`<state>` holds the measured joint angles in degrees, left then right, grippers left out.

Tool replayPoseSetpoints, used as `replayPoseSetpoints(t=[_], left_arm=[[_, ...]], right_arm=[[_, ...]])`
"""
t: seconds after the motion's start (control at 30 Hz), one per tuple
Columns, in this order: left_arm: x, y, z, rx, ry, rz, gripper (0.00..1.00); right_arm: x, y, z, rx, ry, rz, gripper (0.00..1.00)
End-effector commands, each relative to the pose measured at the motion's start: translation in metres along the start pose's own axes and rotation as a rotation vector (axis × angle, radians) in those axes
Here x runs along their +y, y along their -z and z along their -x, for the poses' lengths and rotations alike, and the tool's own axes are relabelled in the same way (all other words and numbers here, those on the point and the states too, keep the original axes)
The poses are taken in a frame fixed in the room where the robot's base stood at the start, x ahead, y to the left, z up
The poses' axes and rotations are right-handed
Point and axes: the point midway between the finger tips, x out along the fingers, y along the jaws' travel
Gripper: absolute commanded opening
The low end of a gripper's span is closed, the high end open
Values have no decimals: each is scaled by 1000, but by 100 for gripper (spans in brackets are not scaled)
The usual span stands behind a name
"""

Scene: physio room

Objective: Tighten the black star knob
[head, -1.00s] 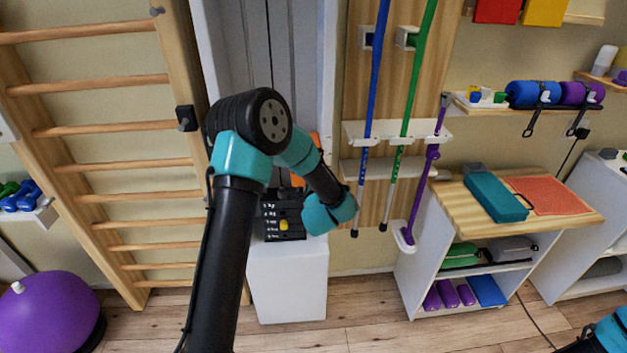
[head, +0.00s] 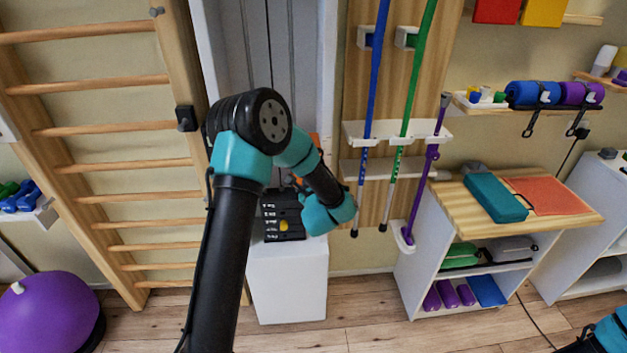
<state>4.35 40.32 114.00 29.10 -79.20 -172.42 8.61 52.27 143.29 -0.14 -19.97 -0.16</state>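I cannot make out a black star knob for certain; my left arm covers part of the weight column. A small black fitting (head: 186,118) sits on the wooden upright of the wall bars, but I cannot tell whether it is a knob. My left arm reaches up and bends over in front of the column, its teal wrist at the front of the weight stack (head: 283,216). My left gripper is hidden behind the wrist. Of my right arm only a piece shows in the bottom right corner; its gripper is out of view.
The wall bars (head: 120,165) stand left of my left arm. Blue, green and purple poles hang in a white rack (head: 400,131) to its right. A wooden-topped cabinet (head: 470,204) stands further right. A purple ball (head: 48,312) is at lower left.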

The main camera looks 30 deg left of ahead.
Motion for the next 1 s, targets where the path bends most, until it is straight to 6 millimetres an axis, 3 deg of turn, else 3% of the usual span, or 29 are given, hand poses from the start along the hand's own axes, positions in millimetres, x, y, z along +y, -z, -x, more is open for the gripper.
replayPoseSetpoints(t=[0.3,0.33,0.6,1.0], left_arm=[[2,2,1,4,-5,-4,14],[2,2,2,4,-5,-4,39],[2,1,1,3,-3,-2,64],[1,1,8,4,-2,-2,64]], right_arm=[[0,0,0,0,0,0,64],[0,0,0,0,0,0,64],[0,0,0,0,0,0,64],[0,0,0,0,0,0,64]])
